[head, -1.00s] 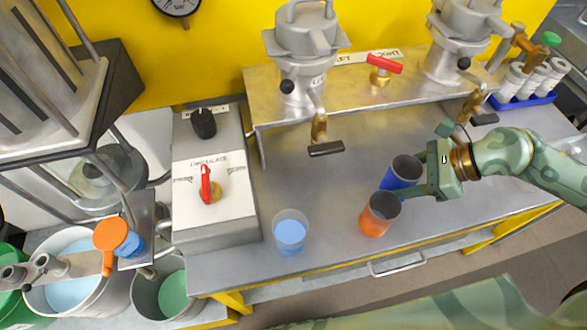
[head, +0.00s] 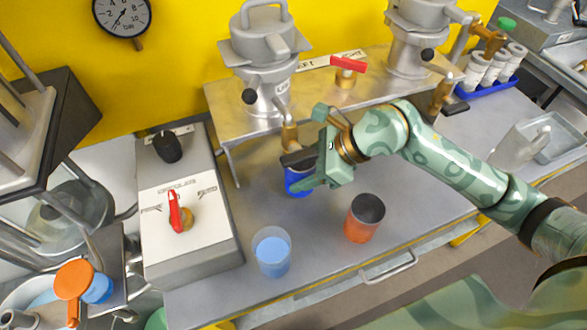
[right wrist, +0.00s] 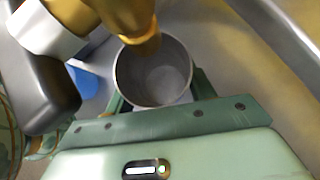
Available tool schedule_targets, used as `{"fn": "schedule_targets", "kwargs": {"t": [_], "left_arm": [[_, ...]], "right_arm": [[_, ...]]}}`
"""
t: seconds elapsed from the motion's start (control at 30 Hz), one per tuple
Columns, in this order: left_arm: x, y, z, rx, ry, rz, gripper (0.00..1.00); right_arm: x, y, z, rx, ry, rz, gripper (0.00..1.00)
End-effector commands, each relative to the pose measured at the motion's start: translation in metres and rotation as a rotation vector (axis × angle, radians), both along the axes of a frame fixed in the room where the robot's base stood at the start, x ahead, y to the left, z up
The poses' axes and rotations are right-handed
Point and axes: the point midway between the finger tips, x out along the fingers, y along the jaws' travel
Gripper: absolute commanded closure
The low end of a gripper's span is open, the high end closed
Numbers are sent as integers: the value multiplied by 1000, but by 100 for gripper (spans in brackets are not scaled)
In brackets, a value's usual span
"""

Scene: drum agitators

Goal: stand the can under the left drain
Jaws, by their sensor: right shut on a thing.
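My right gripper (head: 305,175) is shut on a blue can (head: 296,187). The can is upright, below the brass left drain (head: 289,136) of the left drum, close over the steel bench; I cannot tell if it touches it. The drain's dark lever handle hides the can's top in the head view. In the right wrist view the can's open mouth (right wrist: 152,75) shows an empty grey inside, and the brass spout (right wrist: 140,28) overlaps its rim. My left gripper is not in view.
An orange can (head: 364,218) stands right of the blue one. A clear cup of blue liquid (head: 271,252) stands nearer the front edge. A control box with a red lever (head: 175,212) is at left. The right drum's drain (head: 441,95) and a blue rack (head: 490,88) are at back right.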

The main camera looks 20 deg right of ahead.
Motion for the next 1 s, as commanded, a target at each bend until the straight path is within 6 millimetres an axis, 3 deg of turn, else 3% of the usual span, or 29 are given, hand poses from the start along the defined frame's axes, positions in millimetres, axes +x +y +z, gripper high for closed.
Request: {"fn": "schedule_targets", "kwargs": {"t": [0.13,0.93,0.97,1.0], "left_arm": [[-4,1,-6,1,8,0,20],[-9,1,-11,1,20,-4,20],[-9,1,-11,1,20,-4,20],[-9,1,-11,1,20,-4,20]], "right_arm": [[9,20,-4,1,3,0,71],[8,17,-19,0,2,-1,71],[8,17,-19,0,2,-1,40],[8,17,-19,0,2,-1,29]]}}
